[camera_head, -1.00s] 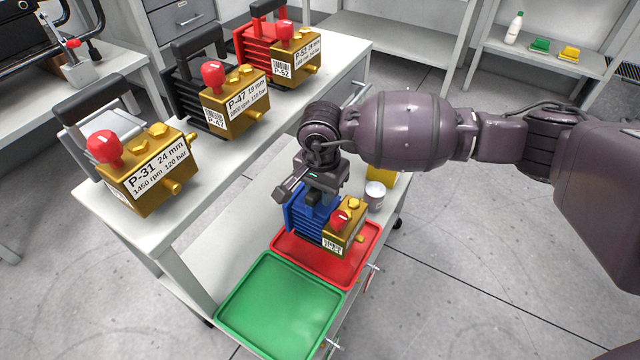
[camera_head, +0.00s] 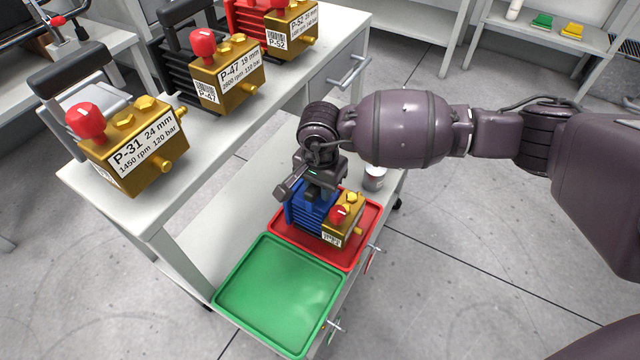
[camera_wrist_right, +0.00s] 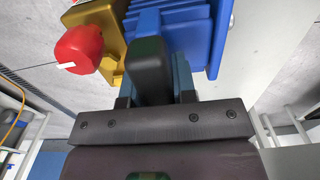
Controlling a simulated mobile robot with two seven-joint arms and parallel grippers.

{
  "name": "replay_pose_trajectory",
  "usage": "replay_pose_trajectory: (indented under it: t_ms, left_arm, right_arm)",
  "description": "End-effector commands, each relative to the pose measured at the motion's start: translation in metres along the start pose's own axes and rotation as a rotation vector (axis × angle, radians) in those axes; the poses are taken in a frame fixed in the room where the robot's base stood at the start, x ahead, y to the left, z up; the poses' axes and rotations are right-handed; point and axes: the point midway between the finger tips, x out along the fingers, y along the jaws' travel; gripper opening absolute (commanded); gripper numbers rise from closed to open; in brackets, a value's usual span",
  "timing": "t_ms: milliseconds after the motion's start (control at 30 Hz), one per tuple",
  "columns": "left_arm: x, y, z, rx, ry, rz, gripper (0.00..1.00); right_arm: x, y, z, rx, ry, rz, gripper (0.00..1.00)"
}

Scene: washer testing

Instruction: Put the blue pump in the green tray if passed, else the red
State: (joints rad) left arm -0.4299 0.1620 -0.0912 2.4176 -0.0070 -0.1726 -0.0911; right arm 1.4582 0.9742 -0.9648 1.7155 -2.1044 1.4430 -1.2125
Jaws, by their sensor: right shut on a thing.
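The blue pump (camera_head: 310,214) has a blue finned body, a gold block and a red knob. It is over the red tray (camera_head: 352,262); whether it touches the tray floor I cannot tell. My right gripper (camera_head: 318,180) is above the pump, shut on its dark handle. The right wrist view shows the handle (camera_wrist_right: 150,70) between the fingers, with the blue pump (camera_wrist_right: 190,30) beyond. The green tray (camera_head: 280,290) is empty, next to the red tray on its near side. My left gripper is not in view.
Pumps P-31 (camera_head: 135,150), P-47 (camera_head: 225,75) and P-52 (camera_head: 290,28) stand on the white upper table at left. A small can (camera_head: 374,178) stands behind the red tray. A far shelf (camera_head: 550,50) holds a green and a yellow item.

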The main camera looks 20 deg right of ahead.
Motion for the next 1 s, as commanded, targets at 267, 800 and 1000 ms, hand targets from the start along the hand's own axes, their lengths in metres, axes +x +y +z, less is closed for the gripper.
replay_pose_trajectory:
  t_ms: [267, 800, 1000]
  left_arm:
    - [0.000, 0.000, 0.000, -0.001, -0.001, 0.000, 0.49]
    - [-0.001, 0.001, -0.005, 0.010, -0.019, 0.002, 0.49]
    - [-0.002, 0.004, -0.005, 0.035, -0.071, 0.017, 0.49]
  right_arm:
    - [0.000, 0.000, 0.000, 0.000, 0.001, -0.002, 0.50]
    - [-0.030, -0.001, -0.001, 0.000, 0.005, -0.006, 0.51]
    - [-0.072, -0.002, -0.001, -0.001, 0.008, -0.009, 0.51]
